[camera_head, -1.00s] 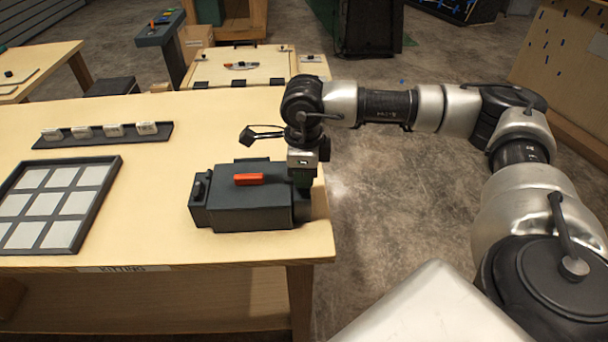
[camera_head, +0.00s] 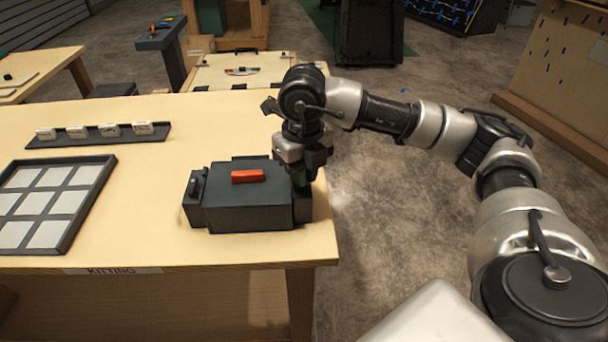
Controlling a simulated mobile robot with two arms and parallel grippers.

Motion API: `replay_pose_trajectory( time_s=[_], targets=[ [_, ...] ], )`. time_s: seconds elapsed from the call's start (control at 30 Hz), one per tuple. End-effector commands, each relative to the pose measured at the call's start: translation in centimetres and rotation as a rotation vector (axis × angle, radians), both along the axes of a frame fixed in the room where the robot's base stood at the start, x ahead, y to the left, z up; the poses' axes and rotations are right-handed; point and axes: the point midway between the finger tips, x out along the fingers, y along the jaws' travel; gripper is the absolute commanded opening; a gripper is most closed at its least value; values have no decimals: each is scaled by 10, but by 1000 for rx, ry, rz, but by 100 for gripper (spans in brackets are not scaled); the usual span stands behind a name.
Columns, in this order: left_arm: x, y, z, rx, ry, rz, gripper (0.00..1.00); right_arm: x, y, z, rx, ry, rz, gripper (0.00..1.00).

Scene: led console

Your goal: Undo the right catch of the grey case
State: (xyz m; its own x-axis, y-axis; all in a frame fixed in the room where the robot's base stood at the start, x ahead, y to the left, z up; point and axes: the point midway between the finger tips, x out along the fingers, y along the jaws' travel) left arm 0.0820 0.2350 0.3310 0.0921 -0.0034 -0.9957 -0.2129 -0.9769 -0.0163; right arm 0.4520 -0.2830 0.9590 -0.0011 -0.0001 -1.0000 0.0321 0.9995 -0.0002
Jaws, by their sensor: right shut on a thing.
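The grey case (camera_head: 248,212) lies closed on the wooden table near its front right corner, with a red-orange piece (camera_head: 248,176) on its lid. Its left catch (camera_head: 195,186) sticks out at the left end. The right catch (camera_head: 303,207) is at the right end, partly hidden by my right gripper. My right gripper (camera_head: 300,178) points down at that end and is shut on the right catch; its fingertips are hard to make out. My left gripper is not in view.
A tray with pale square cells (camera_head: 82,202) lies left on the table (camera_head: 140,225). A dark rack (camera_head: 98,136) with several white tags stands behind it. The tabletop between tray and case is clear. Bare floor lies to the right.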

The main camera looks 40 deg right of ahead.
Motion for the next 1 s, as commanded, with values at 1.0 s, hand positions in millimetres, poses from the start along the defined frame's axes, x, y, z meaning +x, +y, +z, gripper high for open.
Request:
replay_pose_trajectory(
  time_s=[1.0],
  targets=[
    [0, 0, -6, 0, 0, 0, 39, 3, 3, 3, 2, -8, -536, 0]
  ],
)
